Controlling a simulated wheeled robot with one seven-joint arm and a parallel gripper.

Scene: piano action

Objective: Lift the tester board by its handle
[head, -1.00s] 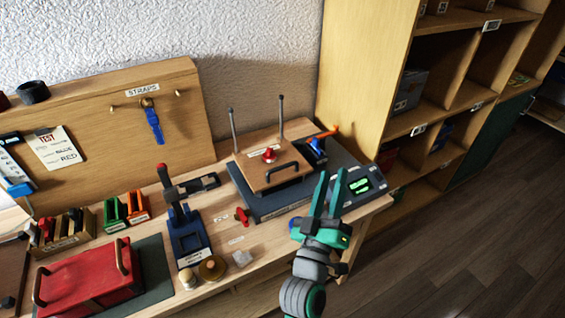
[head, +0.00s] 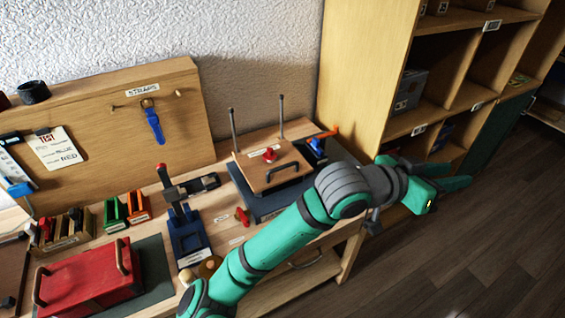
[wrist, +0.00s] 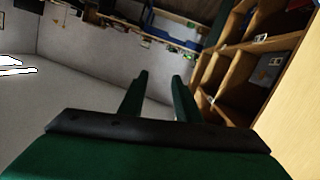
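The tester board, a brown wooden plate (head: 258,177) with a red knob (head: 269,154), sits between two upright metal posts at the right part of the bench. My gripper (head: 456,176) is well to the right of the board, past the bench end and in front of the shelf unit. In the wrist view my gripper (wrist: 160,84) has its two fingers apart with nothing between them. My forearm hides the board's front right surroundings, including the display box seen earlier.
A red case (head: 88,283) with handles, a blue clamp fixture (head: 188,236) and a small red part (head: 242,217) are on the bench. A wooden shelf unit (head: 362,75) stands right of the bench. Open floor (head: 470,260) lies at the lower right.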

